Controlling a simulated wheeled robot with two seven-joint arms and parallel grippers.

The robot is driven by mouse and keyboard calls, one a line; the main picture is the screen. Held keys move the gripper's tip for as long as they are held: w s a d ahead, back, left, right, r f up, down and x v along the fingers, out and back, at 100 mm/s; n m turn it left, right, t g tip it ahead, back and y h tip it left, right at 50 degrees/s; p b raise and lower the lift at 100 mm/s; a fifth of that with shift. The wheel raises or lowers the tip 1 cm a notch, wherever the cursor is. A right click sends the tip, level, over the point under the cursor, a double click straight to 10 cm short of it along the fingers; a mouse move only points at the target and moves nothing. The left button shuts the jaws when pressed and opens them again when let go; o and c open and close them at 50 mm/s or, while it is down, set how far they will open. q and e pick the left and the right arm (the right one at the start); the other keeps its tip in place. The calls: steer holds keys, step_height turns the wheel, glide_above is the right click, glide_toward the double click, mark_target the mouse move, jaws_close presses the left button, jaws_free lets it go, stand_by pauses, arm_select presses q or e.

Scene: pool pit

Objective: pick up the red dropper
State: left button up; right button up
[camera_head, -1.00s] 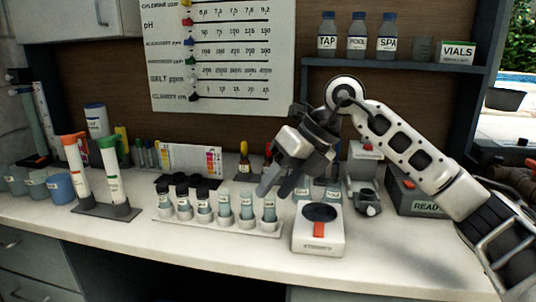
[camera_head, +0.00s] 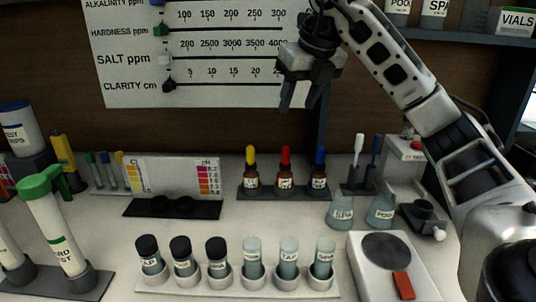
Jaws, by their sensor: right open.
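The red dropper (camera_head: 285,170) is a small brown bottle with a red bulb and a white label. It stands upright between a yellow dropper (camera_head: 251,169) and a blue dropper (camera_head: 319,170) on a dark rack (camera_head: 268,193) near the back wall. My right gripper (camera_head: 303,102) is open and empty, fingers pointing down. It shows above the droppers, in front of the wall chart's right edge. My left gripper is not in view.
In front stands a white rack (camera_head: 238,289) of several vials. A white device (camera_head: 390,265) with a red tab is at right front, with flasks (camera_head: 341,211) behind it. A colour card (camera_head: 180,176) stands left of the droppers.

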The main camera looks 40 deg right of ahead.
steer(key=b, duration=0.1)
glide_toward(287, 148)
steer(key=x, duration=0.5)
steer(key=shift+x, duration=3.15)
steer(key=c, duration=0.7)
